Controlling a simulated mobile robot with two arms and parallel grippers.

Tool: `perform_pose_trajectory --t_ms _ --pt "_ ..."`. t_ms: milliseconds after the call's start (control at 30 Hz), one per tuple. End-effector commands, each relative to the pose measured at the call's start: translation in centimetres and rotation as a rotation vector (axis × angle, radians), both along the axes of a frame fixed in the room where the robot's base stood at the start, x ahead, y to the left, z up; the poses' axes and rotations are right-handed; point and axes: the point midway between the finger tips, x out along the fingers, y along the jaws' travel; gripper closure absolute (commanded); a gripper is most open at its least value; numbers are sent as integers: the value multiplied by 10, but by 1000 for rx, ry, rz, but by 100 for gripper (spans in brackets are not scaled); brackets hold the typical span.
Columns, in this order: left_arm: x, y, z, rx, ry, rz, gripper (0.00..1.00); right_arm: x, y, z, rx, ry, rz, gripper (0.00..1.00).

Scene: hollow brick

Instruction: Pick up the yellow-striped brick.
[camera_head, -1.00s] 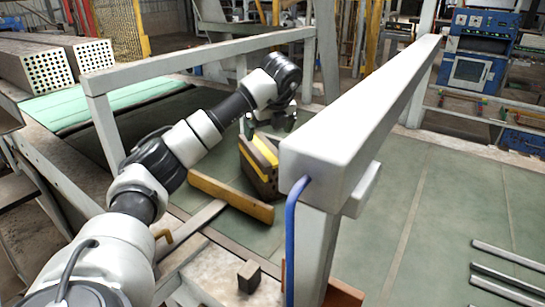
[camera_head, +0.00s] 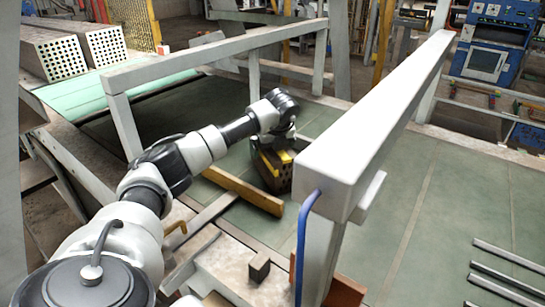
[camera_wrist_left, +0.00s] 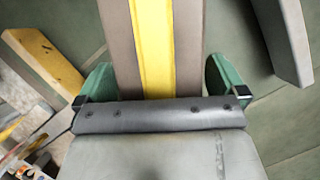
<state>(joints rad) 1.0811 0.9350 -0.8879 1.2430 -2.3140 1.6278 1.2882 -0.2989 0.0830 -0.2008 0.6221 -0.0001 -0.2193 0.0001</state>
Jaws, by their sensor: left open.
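The yellow-striped brick (camera_head: 278,175) stands on the green floor surface in the middle of the head view. It is dark brown with yellow bands, and its upper part is partly hidden by my left wrist. My left gripper (camera_head: 274,146) is at the top of the brick. In the left wrist view the brick (camera_wrist_left: 154,45) runs up the middle with a wide yellow stripe. The two green fingers of the left gripper (camera_wrist_left: 163,82) are open, one on each side of the brick, with small gaps visible. My right gripper is not in view.
A yellow-brown wooden beam (camera_head: 243,190) lies just left of the brick. A thick white rail (camera_head: 385,115) on a post stands close on the right. A small dark block (camera_head: 259,266) sits in front.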

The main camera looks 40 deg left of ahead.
Motion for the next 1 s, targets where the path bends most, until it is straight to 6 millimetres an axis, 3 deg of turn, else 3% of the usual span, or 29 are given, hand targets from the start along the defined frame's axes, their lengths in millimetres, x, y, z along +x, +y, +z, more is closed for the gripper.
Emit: perform_pose_trajectory --t_ms 67,633,1000 --pt "0 0 0 0 0 0 2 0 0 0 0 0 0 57" --pt "0 0 1 0 0 0 88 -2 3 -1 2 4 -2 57" --pt "1 0 6 -1 -6 1 88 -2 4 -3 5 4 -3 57"
